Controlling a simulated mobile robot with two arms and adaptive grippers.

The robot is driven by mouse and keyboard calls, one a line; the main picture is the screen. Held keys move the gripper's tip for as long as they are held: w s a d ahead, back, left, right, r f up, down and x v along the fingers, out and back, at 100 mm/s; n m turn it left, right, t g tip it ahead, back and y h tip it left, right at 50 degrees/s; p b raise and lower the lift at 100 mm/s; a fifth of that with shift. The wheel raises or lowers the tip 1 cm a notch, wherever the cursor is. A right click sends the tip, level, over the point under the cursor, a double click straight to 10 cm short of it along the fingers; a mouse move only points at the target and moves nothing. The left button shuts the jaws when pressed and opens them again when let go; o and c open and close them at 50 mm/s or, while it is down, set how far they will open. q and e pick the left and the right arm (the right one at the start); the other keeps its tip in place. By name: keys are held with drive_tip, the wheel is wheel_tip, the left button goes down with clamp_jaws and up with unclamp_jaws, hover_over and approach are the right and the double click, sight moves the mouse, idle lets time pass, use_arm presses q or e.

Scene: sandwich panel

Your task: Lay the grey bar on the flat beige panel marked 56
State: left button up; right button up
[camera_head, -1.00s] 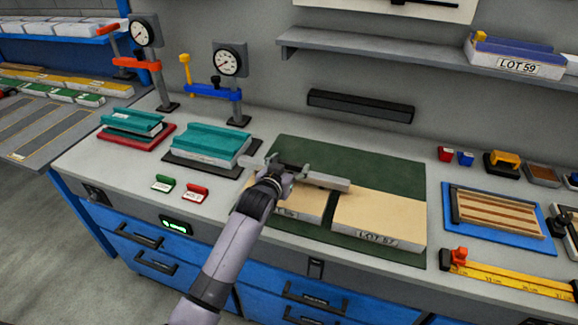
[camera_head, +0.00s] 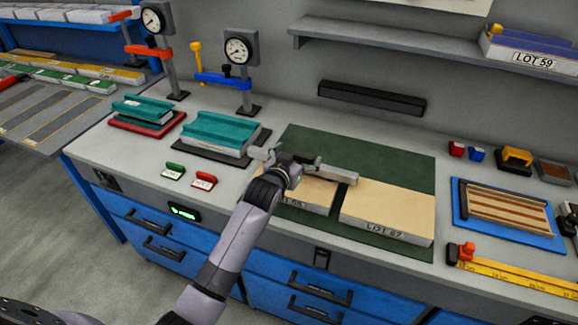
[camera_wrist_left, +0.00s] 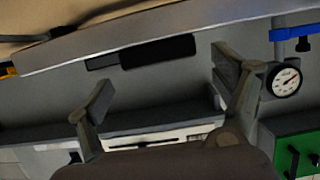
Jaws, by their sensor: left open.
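The grey bar (camera_head: 337,173) lies across the back part of the left beige panel (camera_head: 306,193). Its right end is close to the gap between the panels. My gripper hides its middle, and a short left end shows beyond. The left panel's front label is partly hidden by my arm. The right beige panel (camera_head: 390,209) is marked LOT 57. My left gripper (camera_head: 298,160) is open, right at the bar. The left wrist view also shows the spread fingers (camera_wrist_left: 165,95), with no bar clearly between them. My right gripper is out of view.
Both panels sit on a dark green mat (camera_head: 395,163), clear behind the right panel. Teal blocks (camera_head: 223,132) and dial gauges (camera_head: 239,51) stand to the left. A blue tray of strips (camera_head: 508,213) and a yellow ruler (camera_head: 520,275) lie to the right.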

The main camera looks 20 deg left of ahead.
use_arm(q)
drive_tip(key=v, duration=1.1)
drive_tip(key=shift+s+b, duration=0.2)
drive_tip(key=shift+b, duration=0.25)
idle(0.7)
